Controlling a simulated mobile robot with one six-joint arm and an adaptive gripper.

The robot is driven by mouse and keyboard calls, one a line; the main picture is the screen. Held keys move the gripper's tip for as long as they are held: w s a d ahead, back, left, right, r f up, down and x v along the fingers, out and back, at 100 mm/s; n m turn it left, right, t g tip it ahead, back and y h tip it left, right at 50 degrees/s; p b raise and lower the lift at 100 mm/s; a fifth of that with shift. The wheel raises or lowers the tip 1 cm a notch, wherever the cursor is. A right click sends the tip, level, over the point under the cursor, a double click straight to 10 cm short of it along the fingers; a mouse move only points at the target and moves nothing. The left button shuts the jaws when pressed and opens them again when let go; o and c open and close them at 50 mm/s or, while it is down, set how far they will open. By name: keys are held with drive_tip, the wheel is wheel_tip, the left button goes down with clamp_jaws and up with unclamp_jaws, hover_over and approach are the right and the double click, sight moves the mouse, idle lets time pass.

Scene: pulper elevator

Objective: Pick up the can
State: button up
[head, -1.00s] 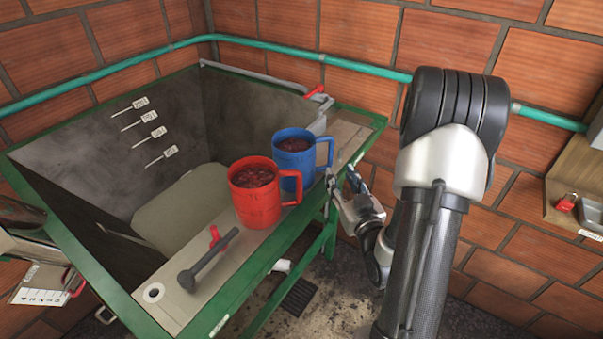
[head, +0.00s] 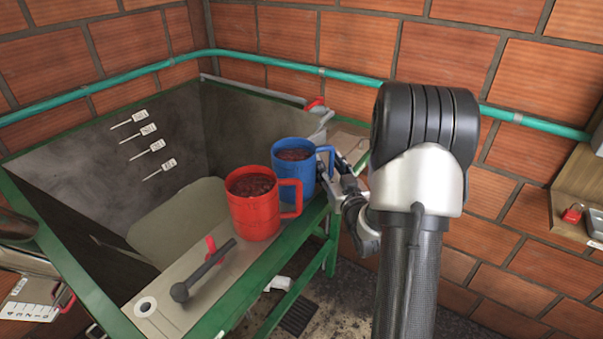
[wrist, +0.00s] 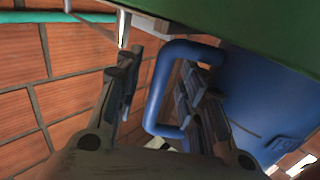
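A blue can (head: 293,168) with a handle, filled with dark red fruit, stands on the ledge of the green-framed hopper. A red can (head: 256,205), also filled and handled, stands just in front of it to the left. My gripper (head: 345,178) is at the right side of the blue can, by its handle. In the wrist view my gripper (wrist: 160,98) is open, with the blue handle (wrist: 157,90) between its fingers. The right finger shows through the handle loop; the left finger is outside, apart from the handle. Contact on the right finger is unclear.
The hopper ledge (head: 160,305) carries a dark lever (head: 205,270) with a red part in front of the red can. A teal pipe (head: 350,75) runs along the brick wall behind. A wooden box with a red padlock (head: 573,214) is at the far right.

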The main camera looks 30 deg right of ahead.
drive_tip(key=shift+c, duration=0.2)
clamp_jaws()
drive_tip(key=shift+r, duration=0.1)
idle(0.7)
